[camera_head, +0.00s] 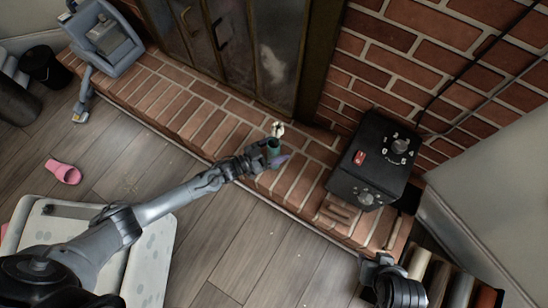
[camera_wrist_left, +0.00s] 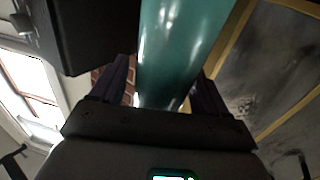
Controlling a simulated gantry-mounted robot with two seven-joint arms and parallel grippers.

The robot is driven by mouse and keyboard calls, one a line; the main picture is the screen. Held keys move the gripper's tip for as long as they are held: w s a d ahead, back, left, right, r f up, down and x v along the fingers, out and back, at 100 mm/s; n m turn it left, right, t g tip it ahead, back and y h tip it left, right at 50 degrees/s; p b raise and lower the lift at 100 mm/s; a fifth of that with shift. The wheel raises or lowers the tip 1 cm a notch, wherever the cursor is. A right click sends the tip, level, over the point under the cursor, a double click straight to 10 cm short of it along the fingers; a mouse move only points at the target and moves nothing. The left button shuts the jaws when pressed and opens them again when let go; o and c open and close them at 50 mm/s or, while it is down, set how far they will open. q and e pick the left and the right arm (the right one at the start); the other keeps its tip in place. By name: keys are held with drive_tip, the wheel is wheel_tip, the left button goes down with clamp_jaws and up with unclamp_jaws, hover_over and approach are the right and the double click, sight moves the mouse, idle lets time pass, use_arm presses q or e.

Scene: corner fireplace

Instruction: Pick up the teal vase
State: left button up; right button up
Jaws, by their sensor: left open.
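The teal vase (camera_head: 273,147) stands on the brick hearth in the head view, with something pale (camera_head: 278,129) at its top. My left gripper (camera_head: 276,154) is at the vase, partly covering it. In the left wrist view the vase (camera_wrist_left: 182,45) is a glossy teal cylinder between the two dark fingers of my left gripper (camera_wrist_left: 165,88). The fingers are open, one on each side of it. Its lower part is hidden behind the gripper body. A dark part of my right arm (camera_head: 395,286) shows at the lower right; its fingers cannot be made out.
A black box with dials (camera_head: 372,165) stands on the hearth (camera_head: 195,112) to the right of the vase. Fireplace doors (camera_head: 235,45) rise behind. Logs (camera_head: 437,283) lie at the lower right. A pink clog (camera_head: 63,171) is on the wooden floor, which is clear in front of the hearth.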

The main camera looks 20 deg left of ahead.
use_arm(q)
drive_tip(key=shift+w+d, duration=0.35)
drive_tip(key=shift+w, duration=0.1)
drive_tip(key=shift+s+a, duration=0.15)
drive_tip(key=shift+c, duration=0.7)
clamp_jaws()
drive_tip(key=shift+r, duration=0.15)
